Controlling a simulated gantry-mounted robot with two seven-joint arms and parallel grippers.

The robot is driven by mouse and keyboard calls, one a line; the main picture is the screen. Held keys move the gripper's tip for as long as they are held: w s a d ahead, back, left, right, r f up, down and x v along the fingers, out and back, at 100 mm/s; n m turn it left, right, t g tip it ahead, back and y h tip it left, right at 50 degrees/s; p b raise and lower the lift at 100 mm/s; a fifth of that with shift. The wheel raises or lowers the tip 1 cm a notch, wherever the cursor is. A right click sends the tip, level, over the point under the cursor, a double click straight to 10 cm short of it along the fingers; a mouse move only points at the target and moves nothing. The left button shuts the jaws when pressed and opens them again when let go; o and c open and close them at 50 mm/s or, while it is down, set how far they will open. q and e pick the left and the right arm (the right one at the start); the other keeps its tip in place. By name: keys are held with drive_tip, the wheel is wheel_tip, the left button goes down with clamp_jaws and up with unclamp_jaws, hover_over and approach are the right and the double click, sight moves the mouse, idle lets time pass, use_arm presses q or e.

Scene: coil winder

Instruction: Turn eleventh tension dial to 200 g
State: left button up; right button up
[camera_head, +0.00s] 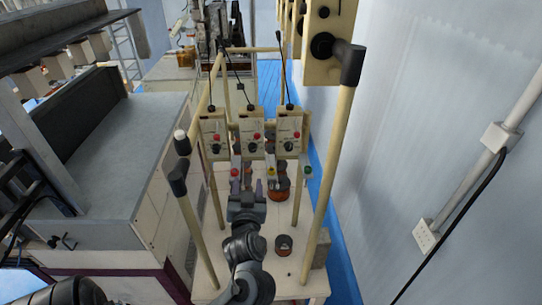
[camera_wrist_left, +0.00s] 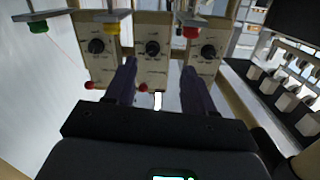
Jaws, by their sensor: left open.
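Three cream tension units stand in a row in the head view, each with a black dial: left dial (camera_head: 215,151), middle dial (camera_head: 252,148), right dial (camera_head: 288,146). The wrist view also shows three dials, with its middle dial (camera_wrist_left: 152,48) between my fingertips. I cannot tell which is the eleventh, and the scale marks are too small to read. My left gripper (camera_head: 248,187) is open and empty, in front of the middle unit, its fingers pointing at the row. In the wrist view, my left gripper's fingers (camera_wrist_left: 160,66) are apart, touching no dial visibly. My right gripper is not in view.
Cream posts (camera_head: 335,150) with black caps frame the stand on both sides. A grey machine cabinet (camera_head: 110,150) is at the left. A pale wall (camera_head: 430,120) is at the right.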

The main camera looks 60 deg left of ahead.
sight(252, 149)
use_arm(q)
drive_tip(key=shift+n, duration=0.8)
drive_tip(key=w+a, duration=0.2)
drive_tip(key=a, duration=0.1)
drive_tip(key=w+a+r, duration=0.1)
drive_tip(key=w+a, duration=0.1)
drive_tip(key=w+a+r, duration=0.1)
drive_tip(key=w+a, duration=0.2)
drive_tip(key=shift+a+r, duration=0.1)
drive_tip(key=shift+a, duration=0.2)
drive_tip(key=shift+w+a, duration=0.3)
drive_tip(key=shift+a, duration=0.15)
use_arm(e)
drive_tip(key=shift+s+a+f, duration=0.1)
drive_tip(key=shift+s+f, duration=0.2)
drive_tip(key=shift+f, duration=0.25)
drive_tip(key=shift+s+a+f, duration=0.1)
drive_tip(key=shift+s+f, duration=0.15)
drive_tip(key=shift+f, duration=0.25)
use_arm(q)
drive_tip(key=shift+c, duration=0.2)
clamp_jaws()
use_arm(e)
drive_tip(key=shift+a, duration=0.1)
